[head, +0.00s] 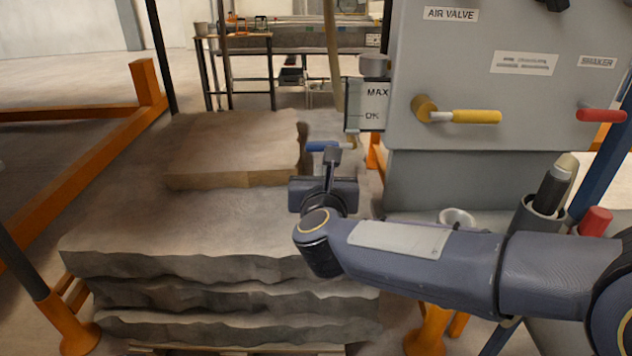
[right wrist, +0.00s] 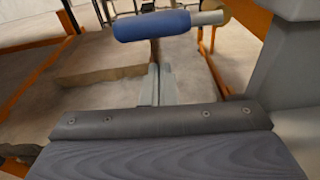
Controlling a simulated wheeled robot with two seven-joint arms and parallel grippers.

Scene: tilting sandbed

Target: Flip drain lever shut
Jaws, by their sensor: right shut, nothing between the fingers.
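A lever with a blue grip (head: 318,146) shows just beyond my right gripper (head: 333,154) in the head view. No label for it is readable, so I cannot confirm from the picture that it is the drain lever. In the right wrist view the blue grip (right wrist: 152,24) lies roughly level, with its metal rod and brass pivot at its right end. The fingers of my right gripper (right wrist: 161,70) are together and empty, below the grip in that picture with a gap between. The gripper partly hides the lever in the head view. My left gripper is out of view.
A grey panel (head: 440,125) at right carries a yellow lever (head: 475,117) and a red lever (head: 600,115). A MAX/OK gauge (head: 367,105) is at its left edge. Layered stone slabs (head: 130,225) lie below and left. An orange frame (head: 147,82) borders the left side.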

